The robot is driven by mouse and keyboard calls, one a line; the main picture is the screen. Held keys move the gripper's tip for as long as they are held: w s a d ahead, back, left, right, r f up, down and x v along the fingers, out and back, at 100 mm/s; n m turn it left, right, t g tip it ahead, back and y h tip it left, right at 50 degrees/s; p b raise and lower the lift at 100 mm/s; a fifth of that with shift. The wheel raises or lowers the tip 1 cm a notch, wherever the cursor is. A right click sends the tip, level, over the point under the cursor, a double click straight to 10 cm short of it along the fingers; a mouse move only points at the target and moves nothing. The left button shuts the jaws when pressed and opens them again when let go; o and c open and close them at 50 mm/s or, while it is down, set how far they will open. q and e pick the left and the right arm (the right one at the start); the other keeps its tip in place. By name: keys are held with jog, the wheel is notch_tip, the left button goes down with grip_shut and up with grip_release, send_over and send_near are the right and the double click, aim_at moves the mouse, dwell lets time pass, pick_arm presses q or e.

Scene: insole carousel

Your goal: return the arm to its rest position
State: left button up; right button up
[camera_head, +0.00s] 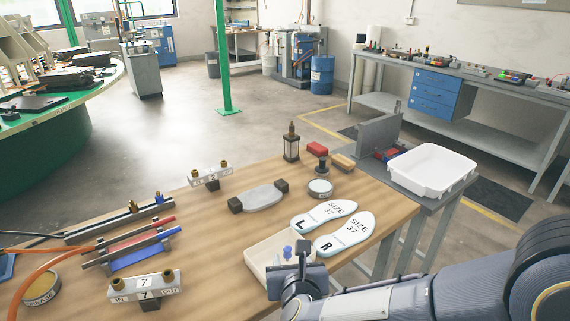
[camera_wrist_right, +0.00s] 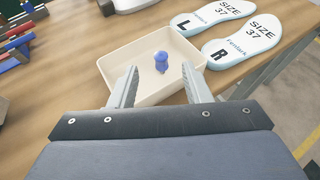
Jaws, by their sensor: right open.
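My right arm comes in from the lower right in the head view. Its gripper (camera_head: 303,262) is over the near edge of the small cream tray (camera_head: 262,256). In the right wrist view the gripper (camera_wrist_right: 160,80) has its two fingers spread apart with nothing between them, and the tray (camera_wrist_right: 118,62) lies beyond and below them. A blue knobbed piece (camera_wrist_right: 161,62) sits in the tray; it also shows in the head view (camera_head: 287,252). My left gripper does not show.
Two insoles marked L (camera_head: 312,217) and R (camera_head: 338,236) lie right beside the tray on the wooden table (camera_head: 215,235). A white bin (camera_head: 432,168) stands on a grey side table. A grey clamped pad (camera_head: 263,197), a lantern-like fixture (camera_head: 291,146) and a numbered block (camera_head: 146,285) stand on the table.

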jog(key=s+d+r+n+g+y+p, duration=0.4)
jog(key=d+r+n, duration=0.45)
jog(key=n, duration=0.75)
jog(key=s+d+f+n+g+h, duration=0.1)
jog(key=s+d+n, duration=0.4)
jog(key=s+n, duration=0.3)
jog(key=s+d+f+n+g+p, duration=0.1)
jog(key=s+d+n+g, duration=0.1)
jog(key=s+d+n, duration=0.4)
jog(key=s+n, duration=0.3)
jog(key=s, duration=0.1)
jog(key=shift+f+g+h, duration=0.3)
jog(key=shift+f+h, duration=0.1)
jog(key=shift+s+d, duration=0.1)
